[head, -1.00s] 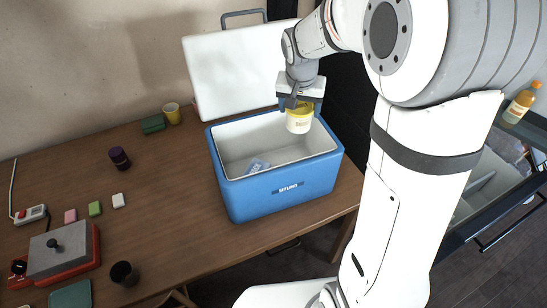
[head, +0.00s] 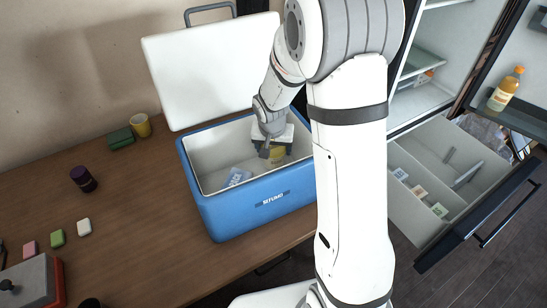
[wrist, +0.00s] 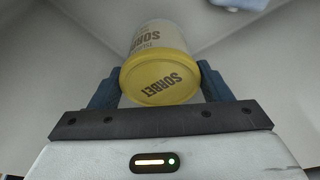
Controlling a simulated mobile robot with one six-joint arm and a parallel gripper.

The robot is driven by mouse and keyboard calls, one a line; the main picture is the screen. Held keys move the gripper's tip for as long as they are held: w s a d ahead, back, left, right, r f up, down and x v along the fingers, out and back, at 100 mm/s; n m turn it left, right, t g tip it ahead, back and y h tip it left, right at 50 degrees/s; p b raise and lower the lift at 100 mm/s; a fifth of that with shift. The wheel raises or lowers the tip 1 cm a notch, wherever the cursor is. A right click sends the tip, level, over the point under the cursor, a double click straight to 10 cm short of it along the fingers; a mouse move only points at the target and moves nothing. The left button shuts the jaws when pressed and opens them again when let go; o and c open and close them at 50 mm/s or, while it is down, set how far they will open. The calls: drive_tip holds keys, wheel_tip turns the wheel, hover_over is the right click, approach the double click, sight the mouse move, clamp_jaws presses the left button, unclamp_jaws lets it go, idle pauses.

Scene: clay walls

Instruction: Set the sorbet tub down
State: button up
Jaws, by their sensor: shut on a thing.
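The sorbet tub (wrist: 158,75) has a yellow lid marked SORBET and a pale body. It is between the two blue fingers of my gripper (wrist: 160,88) in the wrist view. In the head view my gripper (head: 275,150) is down inside the blue cooler (head: 262,203), toward its right end, shut on the tub (head: 277,156), of which only a bit of yellow shows. The cooler's white lid stands open behind it. Whether the tub touches the cooler floor I cannot tell.
A blue-and-white pack (head: 237,177) lies in the cooler's left part. A yellow cup (head: 140,125) and a green box (head: 120,138) stand on the wooden table (head: 135,215). At right, an open freezer drawer (head: 420,195) holds several small packs. A bottle (head: 505,88) stands on the fridge door shelf.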

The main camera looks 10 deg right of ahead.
drive_tip(key=shift+f, duration=1.75)
drive_tip(key=shift+f, duration=0.15)
drive_tip(key=o, duration=1.1)
drive_tip(key=shift+b, duration=0.3)
